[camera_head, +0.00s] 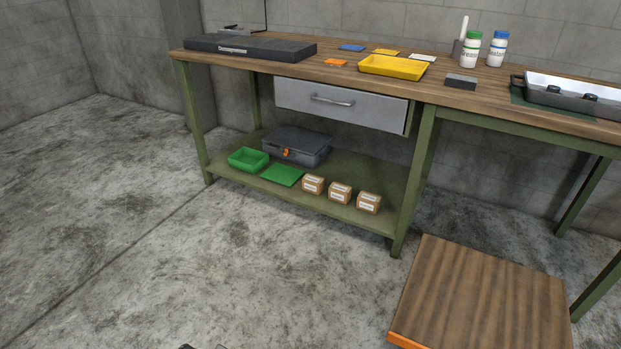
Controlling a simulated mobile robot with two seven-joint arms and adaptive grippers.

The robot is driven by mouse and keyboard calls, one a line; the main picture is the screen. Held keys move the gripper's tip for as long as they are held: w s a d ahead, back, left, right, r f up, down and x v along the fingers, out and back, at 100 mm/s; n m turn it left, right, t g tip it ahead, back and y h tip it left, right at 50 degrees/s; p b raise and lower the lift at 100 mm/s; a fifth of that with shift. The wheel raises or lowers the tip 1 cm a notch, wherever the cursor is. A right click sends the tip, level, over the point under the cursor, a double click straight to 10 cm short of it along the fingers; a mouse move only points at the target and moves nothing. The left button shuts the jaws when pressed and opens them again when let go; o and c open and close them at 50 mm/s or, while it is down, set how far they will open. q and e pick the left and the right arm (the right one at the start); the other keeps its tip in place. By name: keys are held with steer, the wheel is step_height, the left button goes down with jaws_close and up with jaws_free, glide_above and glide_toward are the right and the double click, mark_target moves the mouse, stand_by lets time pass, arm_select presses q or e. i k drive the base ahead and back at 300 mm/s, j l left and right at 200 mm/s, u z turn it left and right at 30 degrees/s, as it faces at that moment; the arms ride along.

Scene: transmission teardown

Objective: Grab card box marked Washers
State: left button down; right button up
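Three small brown card boxes with white labels stand in a row on the green lower shelf (385,178) of the workbench, near its front edge. They are the left box (313,185), the middle box (340,193) and the right box (368,203). The label print is too small to read, so I cannot tell which is marked Washers. Small dark tips, seemingly of my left gripper (204,347), just show at the bottom edge of the view, far from the boxes. Most of that gripper is cut off. My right gripper is out of view.
A green bin (248,159), a flat green piece (282,175) and a grey case (297,146) share the shelf left of the boxes. A drawer (340,104) hangs above. A wooden-topped platform (480,300) stands at front right. The concrete floor before the shelf is clear.

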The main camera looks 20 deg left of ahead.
mark_target(314, 184)
steer(key=i+j, duration=0.1)
steer(key=j, duration=0.3)
steer(key=i+j+z, duration=0.1)
steer(key=j, duration=0.65)
steer(key=i+j, duration=0.2)
steer(key=j, duration=0.15)
steer(key=i+j+z, duration=0.1)
steer(key=j, duration=0.25)
steer(key=i+j, duration=0.3)
steer(key=j+z, duration=0.05)
steer(key=j, duration=0.05)
